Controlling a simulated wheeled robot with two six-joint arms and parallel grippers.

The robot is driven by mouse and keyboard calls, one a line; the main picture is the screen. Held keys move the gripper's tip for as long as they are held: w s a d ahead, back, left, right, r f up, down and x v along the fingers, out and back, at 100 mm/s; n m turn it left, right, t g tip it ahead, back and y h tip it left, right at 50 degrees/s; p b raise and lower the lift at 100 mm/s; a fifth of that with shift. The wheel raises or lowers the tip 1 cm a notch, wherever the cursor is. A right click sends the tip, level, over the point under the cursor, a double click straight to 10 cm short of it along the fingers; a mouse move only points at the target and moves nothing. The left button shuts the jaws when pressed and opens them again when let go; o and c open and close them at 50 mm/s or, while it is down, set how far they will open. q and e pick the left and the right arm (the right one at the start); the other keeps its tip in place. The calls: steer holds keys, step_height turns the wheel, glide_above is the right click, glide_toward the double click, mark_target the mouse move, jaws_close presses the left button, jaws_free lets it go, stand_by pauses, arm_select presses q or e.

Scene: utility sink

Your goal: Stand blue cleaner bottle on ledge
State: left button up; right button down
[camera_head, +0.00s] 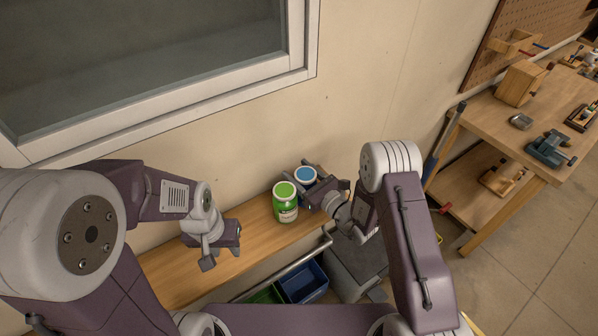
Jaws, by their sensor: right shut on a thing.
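The blue cleaner bottle (306,174) shows its round blue top with a white rim. It is just behind and to the right of a green jar (286,207). My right gripper (311,184) is shut on the blue bottle from the right. The bottle's lower body is hidden by the gripper and the green jar, so I cannot tell whether its base touches the ledge. The wooden ledge (245,242) runs along the wall under the window. My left gripper (221,257) is open and empty above the ledge, left of the green jar.
The green jar stands upright on the ledge beside my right gripper. Below the ledge are a metal rail (285,270), a blue bin (304,282) and a green bin (264,296). A workbench (490,115) with tools is at the right. The ledge's left part is bare.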

mark_target(313, 185)
steer(key=shift+f, duration=0.2)
steer(key=c, duration=0.7)
jaws_free()
steer(key=shift+r, duration=0.2)
arm_select(q)
step_height(313, 185, down, 3)
steer(key=b, duration=0.3)
steer(key=shift+f, duration=0.2)
arm_select(e)
steer(key=v, duration=1.1)
steer(key=shift+s+d+f, duration=0.1)
steer(key=shift+d, duration=0.1)
steer(key=shift+s+d, duration=0.15)
steer(key=shift+s, duration=0.15)
